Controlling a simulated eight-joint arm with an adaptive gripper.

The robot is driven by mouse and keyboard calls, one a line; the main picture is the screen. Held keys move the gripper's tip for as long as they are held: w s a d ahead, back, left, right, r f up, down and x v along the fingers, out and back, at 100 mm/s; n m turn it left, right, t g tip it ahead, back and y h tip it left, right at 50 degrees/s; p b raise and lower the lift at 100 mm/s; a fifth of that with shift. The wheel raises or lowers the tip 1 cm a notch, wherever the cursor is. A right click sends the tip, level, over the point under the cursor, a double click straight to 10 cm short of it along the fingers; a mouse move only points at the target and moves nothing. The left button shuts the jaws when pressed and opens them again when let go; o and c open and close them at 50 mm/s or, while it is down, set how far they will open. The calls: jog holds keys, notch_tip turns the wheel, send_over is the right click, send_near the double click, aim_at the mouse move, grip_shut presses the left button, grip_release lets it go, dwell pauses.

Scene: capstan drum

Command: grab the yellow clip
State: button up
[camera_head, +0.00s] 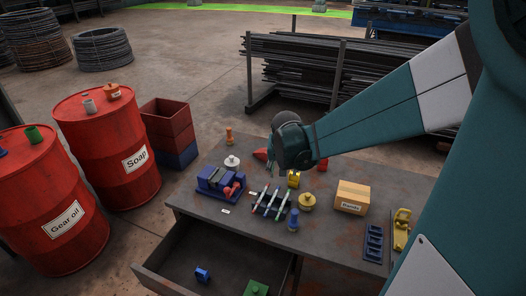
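A small blocky yellow piece (293,179), which looks like the yellow clip, sits on the grey workbench (345,245) near its middle. My gripper (271,171) is just left of this piece in the picture, above the bench, pointing down. Its fingers are small and partly hidden by the dark wrist, so I cannot tell whether they are open or whether anything is between them. A round yellow knob (307,201) stands in front of the blocky piece. A longer yellow tool (402,226) lies at the bench's right end.
A blue vise (218,182), several pens (270,200), a blue peg (293,220), a cardboard box (351,196) and a blue tray (374,243) crowd the bench. An open drawer (165,275) holds blue and green pieces. Red drums (107,150) stand left.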

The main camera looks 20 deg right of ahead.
jog(key=m+g+p, duration=0.1)
jog(key=m+p, duration=0.1)
send_near(294, 179)
jog(key=w+f, duration=0.1)
jog(key=w, duration=0.1)
jog(key=shift+s+d+f+h+p, duration=0.1)
jog(key=shift+d+f+h+p, duration=0.1)
jog(key=shift+f+h+p, duration=0.3)
jog(key=shift+f, duration=0.2)
jog(key=shift+b+x, duration=0.4)
jog(key=shift+x, duration=0.85)
jog(key=shift+s+b+x, duration=0.2)
jog(key=shift+b+x, duration=0.2)
jog(key=shift+x, duration=2.2)
jog(key=shift+a, duration=0.1)
